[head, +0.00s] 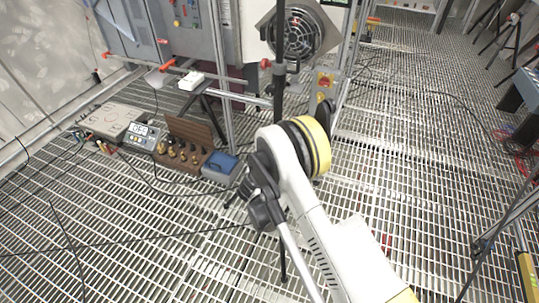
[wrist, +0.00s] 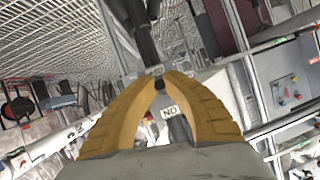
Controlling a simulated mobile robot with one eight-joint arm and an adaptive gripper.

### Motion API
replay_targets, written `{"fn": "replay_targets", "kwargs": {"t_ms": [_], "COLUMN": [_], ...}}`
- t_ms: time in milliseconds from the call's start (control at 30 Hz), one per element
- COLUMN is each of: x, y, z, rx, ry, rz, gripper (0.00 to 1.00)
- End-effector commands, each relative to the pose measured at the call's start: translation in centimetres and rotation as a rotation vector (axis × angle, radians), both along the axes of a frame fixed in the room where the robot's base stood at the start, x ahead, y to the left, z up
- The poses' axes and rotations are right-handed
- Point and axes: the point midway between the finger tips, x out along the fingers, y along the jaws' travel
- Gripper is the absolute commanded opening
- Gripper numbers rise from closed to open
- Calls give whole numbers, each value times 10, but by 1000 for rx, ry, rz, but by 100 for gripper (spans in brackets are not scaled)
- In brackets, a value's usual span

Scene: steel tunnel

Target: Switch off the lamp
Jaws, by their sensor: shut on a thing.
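In the wrist view my gripper (wrist: 159,82) has its two yellow fingers closed together at the tips on a small dark piece, probably a switch lever. A white label (wrist: 169,111) with the letters ON, upside down, shows between the fingers just below it. A black post-like part (wrist: 143,35) rises beyond the fingertips. My fingers cannot be made out there.
On the grating floor at the left stand a wooden block with brass weights (head: 182,152), a blue box (head: 220,167) and a meter (head: 142,135). A grey cabinet (head: 165,35) is behind. Cables cross the floor. Open grating (head: 400,150) lies to the right.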

Motion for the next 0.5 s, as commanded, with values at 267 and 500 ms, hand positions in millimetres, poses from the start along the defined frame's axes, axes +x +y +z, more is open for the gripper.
{"fn": "replay_targets", "kwargs": {"t_ms": [267,500], "x": [1,1], "y": [0,0], "z": [-1,-1], "rx": [-11,-11], "ry": [-28,-28], "rz": [-1,-1], "gripper": [0,0]}}
